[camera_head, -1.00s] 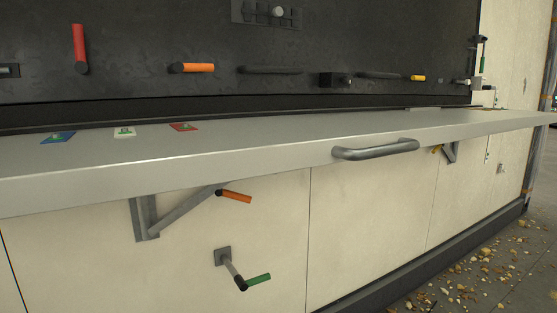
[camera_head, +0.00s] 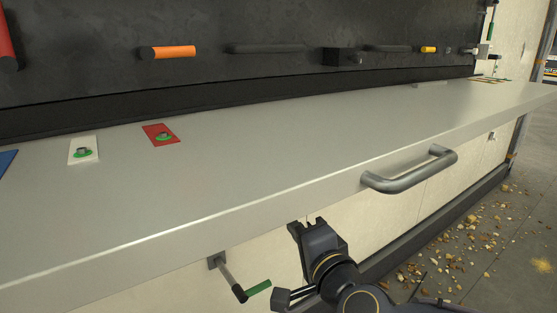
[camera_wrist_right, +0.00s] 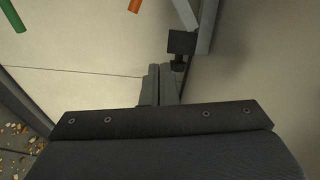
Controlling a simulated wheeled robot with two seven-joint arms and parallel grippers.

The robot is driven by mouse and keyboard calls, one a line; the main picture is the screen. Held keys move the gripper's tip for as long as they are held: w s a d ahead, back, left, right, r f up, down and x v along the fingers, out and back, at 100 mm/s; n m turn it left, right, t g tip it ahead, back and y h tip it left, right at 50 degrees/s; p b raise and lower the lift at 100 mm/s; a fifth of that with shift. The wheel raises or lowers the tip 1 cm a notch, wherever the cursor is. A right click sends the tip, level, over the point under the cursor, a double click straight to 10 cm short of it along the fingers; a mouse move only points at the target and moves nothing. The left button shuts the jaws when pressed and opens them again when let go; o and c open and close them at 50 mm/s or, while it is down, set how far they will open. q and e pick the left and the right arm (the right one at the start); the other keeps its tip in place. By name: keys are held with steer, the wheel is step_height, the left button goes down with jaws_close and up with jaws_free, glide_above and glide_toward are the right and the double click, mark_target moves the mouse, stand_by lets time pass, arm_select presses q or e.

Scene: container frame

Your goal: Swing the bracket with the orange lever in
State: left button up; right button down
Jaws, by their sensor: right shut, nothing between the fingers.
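The bracket with the orange lever is hidden from the head view by the grey shelf (camera_head: 250,165). In the right wrist view, a grey bracket arm (camera_wrist_right: 205,28) shows at the top, with a dark block against its left side. The end of the orange lever (camera_wrist_right: 135,5) shows at the top edge, left of it. My right gripper (camera_wrist_right: 161,70) is shut and empty, its fingertips just below and left of the dark block; I cannot tell whether they touch. In the head view my right gripper (camera_head: 308,226) is below the shelf's front edge. My left gripper is not in view.
A grey handle (camera_head: 410,172) juts from the shelf's front edge. A crank with a green grip (camera_head: 258,288) sticks out of the wall left of my right gripper; it also shows in the right wrist view (camera_wrist_right: 12,15). Small plates lie on the shelf.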

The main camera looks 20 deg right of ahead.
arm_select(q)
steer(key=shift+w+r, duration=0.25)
arm_select(e)
steer(key=w+r+m+h, duration=0.1)
steer(key=w+m, duration=0.1)
steer(key=w, duration=0.6)
steer(key=w+d+r+m+t+h, duration=0.1)
steer(key=w+r, duration=0.1)
steer(key=w, duration=0.5)
steer(key=shift+w+m+h, duration=0.4)
arm_select(q)
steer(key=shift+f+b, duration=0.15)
steer(key=shift+b, duration=0.2)
arm_select(e)
steer(key=shift+w, duration=0.1)
